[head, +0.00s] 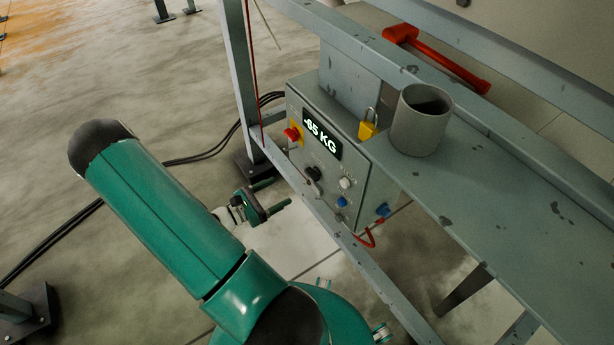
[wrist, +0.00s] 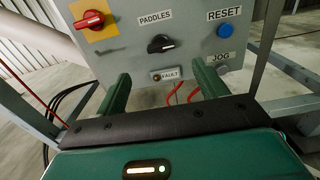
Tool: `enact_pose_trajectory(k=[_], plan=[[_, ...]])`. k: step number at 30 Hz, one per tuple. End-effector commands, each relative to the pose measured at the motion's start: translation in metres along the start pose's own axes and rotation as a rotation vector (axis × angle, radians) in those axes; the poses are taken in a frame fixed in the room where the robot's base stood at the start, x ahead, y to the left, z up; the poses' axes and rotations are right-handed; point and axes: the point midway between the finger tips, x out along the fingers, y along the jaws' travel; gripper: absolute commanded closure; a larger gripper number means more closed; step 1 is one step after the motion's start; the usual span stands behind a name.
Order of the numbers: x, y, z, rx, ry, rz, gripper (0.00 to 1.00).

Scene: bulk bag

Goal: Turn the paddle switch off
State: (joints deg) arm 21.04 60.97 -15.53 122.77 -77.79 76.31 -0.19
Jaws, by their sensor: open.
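The paddle switch (wrist: 160,44) is a black rotary knob under a "PADDLES" label on a grey control box. In the wrist view its grip lies roughly sideways; I cannot tell which setting this is. It also shows in the head view (head: 313,173) on the front of the control box (head: 362,190). My gripper (head: 277,194) is open and empty, to the lower left of the knob in the head view. In the wrist view the two green fingers of my gripper (wrist: 163,85) stand apart below the knob, with the fault lamp (wrist: 157,75) between them. Neither finger visibly touches the knob.
A red knob on a yellow plate (wrist: 90,19) is left of the switch; a blue reset button (wrist: 225,30) is right. Red cords hang below.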

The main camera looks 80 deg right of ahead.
Motion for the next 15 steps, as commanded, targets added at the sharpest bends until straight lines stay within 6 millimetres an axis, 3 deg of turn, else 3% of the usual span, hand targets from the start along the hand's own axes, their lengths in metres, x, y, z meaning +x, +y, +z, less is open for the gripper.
enact_pose_trajectory(k=[15], plan=[[0.098,-0.002,0.000,0.001,0.002,-0.005,0.28]])
